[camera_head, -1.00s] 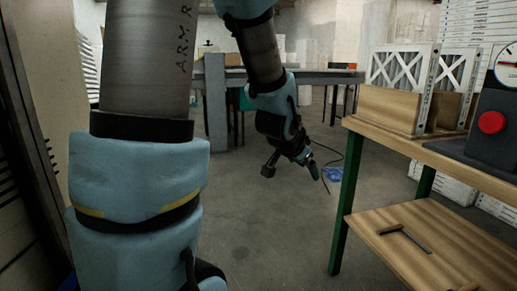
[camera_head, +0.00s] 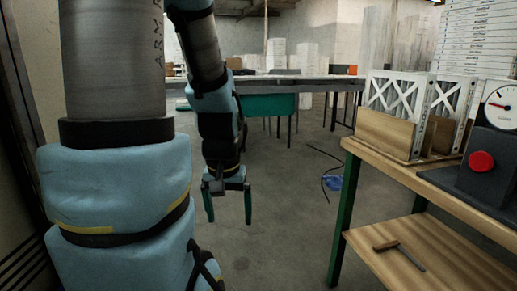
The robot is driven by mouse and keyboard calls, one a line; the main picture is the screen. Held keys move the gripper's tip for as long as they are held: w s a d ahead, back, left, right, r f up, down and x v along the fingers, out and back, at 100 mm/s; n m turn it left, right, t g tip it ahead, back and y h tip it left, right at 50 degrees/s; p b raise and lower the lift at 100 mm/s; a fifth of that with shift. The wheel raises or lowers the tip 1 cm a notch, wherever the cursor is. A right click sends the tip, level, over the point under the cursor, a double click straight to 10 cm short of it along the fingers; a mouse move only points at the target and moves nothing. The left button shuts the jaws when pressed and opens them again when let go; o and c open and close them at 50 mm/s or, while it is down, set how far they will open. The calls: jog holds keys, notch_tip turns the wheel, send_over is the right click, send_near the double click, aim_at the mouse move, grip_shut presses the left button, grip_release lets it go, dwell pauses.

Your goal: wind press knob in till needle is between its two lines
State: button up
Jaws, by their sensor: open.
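The press (camera_head: 486,165) is a dark grey block on the wooden workbench at the right edge. Its red round knob (camera_head: 481,162) is on the near face. A white round gauge (camera_head: 500,103) stands above it, partly cut off by the picture edge. Its red needle points left; its two lines are too small to make out. My gripper (camera_head: 229,207) hangs over the floor left of the bench, fingers pointing down, open and empty, well apart from the knob.
The wooden bench (camera_head: 436,178) has green legs and a lower shelf with a hammer (camera_head: 398,252). White-framed filters (camera_head: 398,95) stand in wooden holders on top. A long table (camera_head: 262,84) is behind. A blue item (camera_head: 333,183) and a cable lie on the floor.

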notch_tip(320, 180, up, 3)
jog(key=shift+f+p, duration=0.1)
jog(key=shift+p, duration=0.6)
jog(key=shift+w, duration=0.1)
dwell(0.9)
